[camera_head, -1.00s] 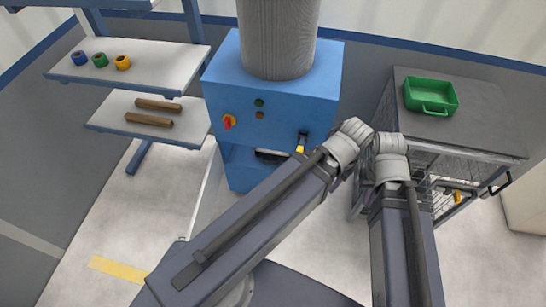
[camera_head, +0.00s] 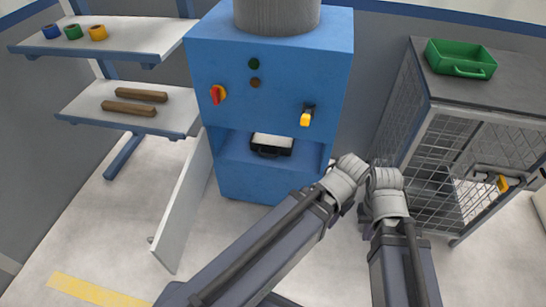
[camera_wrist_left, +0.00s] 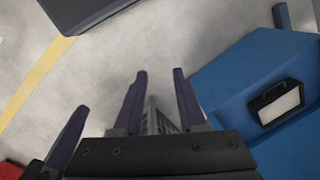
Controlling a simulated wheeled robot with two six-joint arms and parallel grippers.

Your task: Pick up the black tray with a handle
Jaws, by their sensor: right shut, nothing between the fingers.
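The black tray (camera_head: 271,150) sits low in the recess of the blue machine (camera_head: 270,60), with a pale panel visible on it. Its handle side faces me. In the left wrist view the tray (camera_wrist_left: 258,105) shows at the right with its dark handle and white inside. My left gripper (camera_wrist_left: 162,75) is open and empty, with its fingers apart, to the left of the tray and not touching it. In the head view the left gripper is hidden behind its own wrist. My right gripper (camera_head: 364,213) is shut and empty, mostly hidden by the arms, apart from the tray.
A white door panel (camera_head: 182,205) stands open left of the recess. Shelves (camera_head: 75,120) at the left hold coloured rings and brown bars. A wire cage cabinet (camera_head: 450,165) at the right carries a green tray (camera_head: 460,60). The floor before the machine is clear.

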